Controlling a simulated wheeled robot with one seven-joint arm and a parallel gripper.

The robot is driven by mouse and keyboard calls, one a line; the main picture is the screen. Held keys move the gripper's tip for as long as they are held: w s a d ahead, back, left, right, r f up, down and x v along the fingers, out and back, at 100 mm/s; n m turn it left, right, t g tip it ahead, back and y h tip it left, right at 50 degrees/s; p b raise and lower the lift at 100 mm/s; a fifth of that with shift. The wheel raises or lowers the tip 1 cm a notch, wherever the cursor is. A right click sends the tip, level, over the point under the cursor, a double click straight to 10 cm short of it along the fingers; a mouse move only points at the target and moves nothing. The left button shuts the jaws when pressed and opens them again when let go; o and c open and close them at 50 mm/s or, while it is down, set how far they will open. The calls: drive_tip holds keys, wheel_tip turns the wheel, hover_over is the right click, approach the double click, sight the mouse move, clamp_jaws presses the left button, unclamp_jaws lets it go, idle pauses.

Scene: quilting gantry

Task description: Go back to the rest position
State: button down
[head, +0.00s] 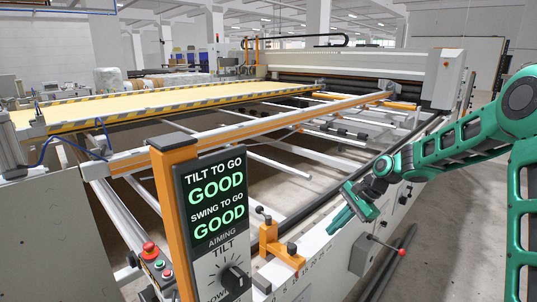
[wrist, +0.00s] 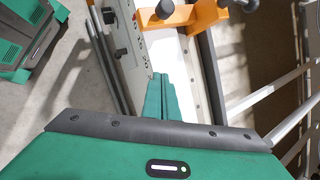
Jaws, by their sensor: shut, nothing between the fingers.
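My gripper (head: 345,214) is shut and empty, at the end of my green arm on the right of the head view. It hangs over the machine's near side rail, to the right of an orange bracket (head: 277,240). In the wrist view the closed green fingers (wrist: 160,95) point toward the white rail (wrist: 188,70). The orange bracket (wrist: 183,17) with black knobs is beyond the fingertips there. I cannot tell the exact gap between the fingers and the rail.
A display panel (head: 215,200) reads "TILT TO GO GOOD" and "SWING TO GO GOOD", with a knob (head: 235,278) below. A red-balled lever (head: 388,246) sticks out of the machine's side. A red button (head: 149,250) is at lower left. Open floor (head: 455,225) lies right of the machine.

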drive_tip(key=s+d+r+n+h, duration=0.2)
drive_tip(key=s+d+r+h, duration=0.15)
drive_tip(key=s+d, duration=0.6)
drive_tip(key=s+d+r+n+h, duration=0.2)
drive_tip(key=s+d+r, duration=0.4)
drive_tip(key=s, duration=0.7)
drive_tip(key=s+d+n+g, duration=0.1)
drive_tip(key=s+d, duration=0.3)
drive_tip(key=s, duration=1.6)
drive_tip(key=shift+f+n, duration=0.3)
drive_tip(key=shift+n, duration=0.5)
drive_tip(key=shift+w+f+h, duration=0.25)
drive_tip(key=shift+w, duration=0.4)
